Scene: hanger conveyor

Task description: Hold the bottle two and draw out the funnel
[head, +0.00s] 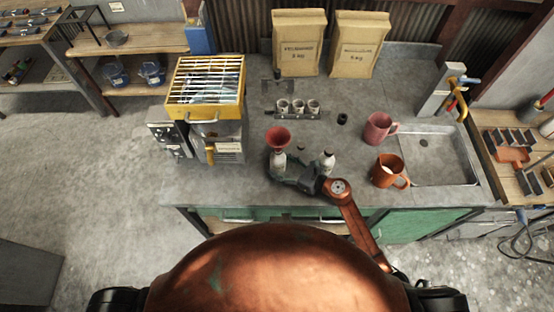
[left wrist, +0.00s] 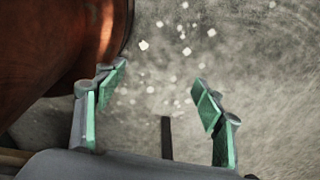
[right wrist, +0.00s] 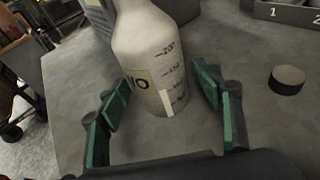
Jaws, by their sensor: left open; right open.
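A red funnel (head: 278,136) sits mouth up in the top of a pale bottle (head: 278,160) on the grey counter. My right gripper (head: 277,172) reaches in low at this bottle. In the right wrist view the gripper (right wrist: 160,95) is open, with its green-padded fingers on either side of the bottle (right wrist: 148,62). Its label is partly readable and ends in O, beside volume marks. The funnel is out of that view. A second pale bottle (head: 327,162) stands to the right. My left gripper (left wrist: 158,88) is open and empty over the floor.
A rack with several cups (head: 297,108) stands behind the bottles. A small dark-sided puck (right wrist: 287,80) lies to the bottle's right. A yellow-framed machine (head: 173,105) is at left.

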